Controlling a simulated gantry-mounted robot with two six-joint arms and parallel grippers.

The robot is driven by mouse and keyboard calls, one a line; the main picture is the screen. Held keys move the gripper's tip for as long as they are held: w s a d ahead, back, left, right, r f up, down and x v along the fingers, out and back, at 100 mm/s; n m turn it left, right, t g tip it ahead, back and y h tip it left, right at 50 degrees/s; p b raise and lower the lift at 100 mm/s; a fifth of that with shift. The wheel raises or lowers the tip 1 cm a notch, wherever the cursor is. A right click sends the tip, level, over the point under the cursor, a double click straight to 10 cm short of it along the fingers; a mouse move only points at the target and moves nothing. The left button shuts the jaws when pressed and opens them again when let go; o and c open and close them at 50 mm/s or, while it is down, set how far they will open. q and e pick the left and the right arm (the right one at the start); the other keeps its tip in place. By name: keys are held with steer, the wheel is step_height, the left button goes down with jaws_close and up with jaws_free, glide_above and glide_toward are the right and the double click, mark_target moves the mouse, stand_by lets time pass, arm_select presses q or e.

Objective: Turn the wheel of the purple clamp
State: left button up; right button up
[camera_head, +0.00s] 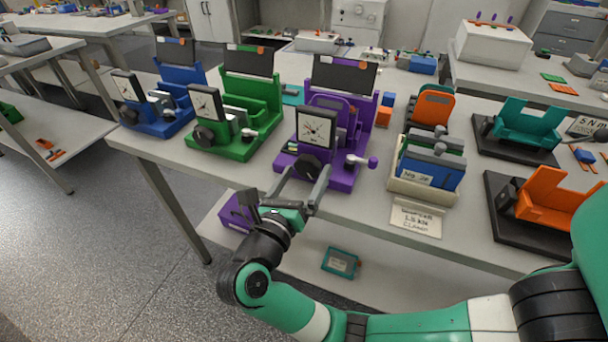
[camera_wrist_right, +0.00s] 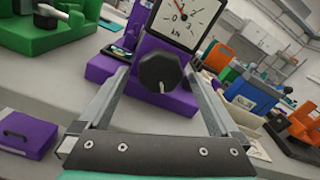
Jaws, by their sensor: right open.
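The purple clamp (camera_head: 344,177) stands on the bench near its front edge, with a square dial gauge (camera_head: 315,128) on its front. Its black wheel (camera_head: 306,166) sits below the gauge and faces me. It also shows in the right wrist view as a dark knob (camera_wrist_right: 160,72). My right gripper (camera_head: 304,177) is open in front of the clamp, and its two fingers point toward the wheel. In the right wrist view the wheel appears between the fingers (camera_wrist_right: 158,85); I cannot tell whether they touch it. My left gripper is not in view.
A green clamp (camera_head: 240,145) and a blue clamp (camera_head: 172,118) stand to the left. A blue battery block in a holder (camera_head: 425,190) and a paper card (camera_head: 415,222) are to the right. Teal (camera_head: 530,130) and orange (camera_head: 553,200) cradles sit farther right.

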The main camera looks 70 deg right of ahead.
steer(key=a+p, duration=0.2)
steer(key=a, duration=0.9)
steer(key=shift+a, duration=0.3)
steer(key=shift+w, duration=0.1)
